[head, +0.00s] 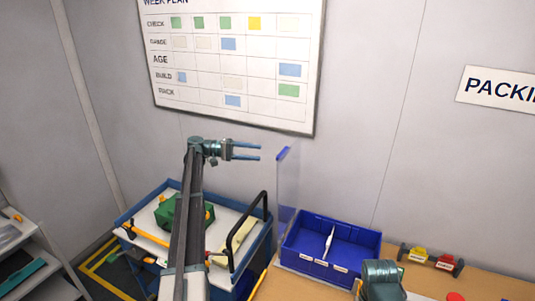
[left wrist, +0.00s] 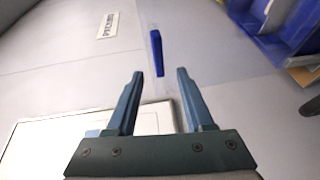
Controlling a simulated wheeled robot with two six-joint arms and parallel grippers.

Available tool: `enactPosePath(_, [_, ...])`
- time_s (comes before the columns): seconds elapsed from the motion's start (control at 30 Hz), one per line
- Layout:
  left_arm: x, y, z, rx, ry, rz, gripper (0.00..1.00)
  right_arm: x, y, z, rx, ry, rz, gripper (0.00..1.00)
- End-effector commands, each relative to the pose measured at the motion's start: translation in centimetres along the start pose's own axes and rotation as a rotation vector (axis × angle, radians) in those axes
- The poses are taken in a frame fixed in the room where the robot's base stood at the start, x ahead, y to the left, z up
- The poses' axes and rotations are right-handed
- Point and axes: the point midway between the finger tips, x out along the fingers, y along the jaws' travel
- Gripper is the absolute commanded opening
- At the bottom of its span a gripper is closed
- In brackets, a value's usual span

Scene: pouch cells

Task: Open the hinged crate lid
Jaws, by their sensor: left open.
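In the left wrist view the blue lip (left wrist: 156,52) shows beyond and between the open fingertips (left wrist: 160,75). The crate also shows there at the upper right (left wrist: 282,40). My right gripper's fingers do not show.
A blue-rimmed cart (head: 262,252) with a black handle (head: 265,205) and a green object (head: 166,213) is under my left arm. Yellow and red labelled items (head: 420,254) sit right of the crate. A whiteboard (head: 270,113) hangs on the wall behind.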

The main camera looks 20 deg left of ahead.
Motion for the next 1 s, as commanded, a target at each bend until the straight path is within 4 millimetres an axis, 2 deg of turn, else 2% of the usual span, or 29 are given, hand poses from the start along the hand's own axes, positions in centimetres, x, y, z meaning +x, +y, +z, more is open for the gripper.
enactPosePath(0.03, [-1.2,0.1,-0.2,0.000,0.003,0.000,0.53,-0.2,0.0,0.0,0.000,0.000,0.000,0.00])
enactPosePath(0.1, [-2.3,0.1,-0.1,0.000,0.001,-0.001,0.53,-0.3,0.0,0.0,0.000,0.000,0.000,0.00])
enactPosePath(0.3, [-4.5,0.0,0.0,0.001,0.000,-0.001,0.53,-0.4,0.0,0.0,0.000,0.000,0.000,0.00])
enactPosePath(0.5, [-5.1,0.0,0.0,0.001,-0.001,-0.001,0.53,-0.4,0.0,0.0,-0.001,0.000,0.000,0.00])
enactPosePath(1.0, [-5.0,0.0,0.0,0.000,0.000,-0.001,0.53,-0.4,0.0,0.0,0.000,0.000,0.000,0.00])
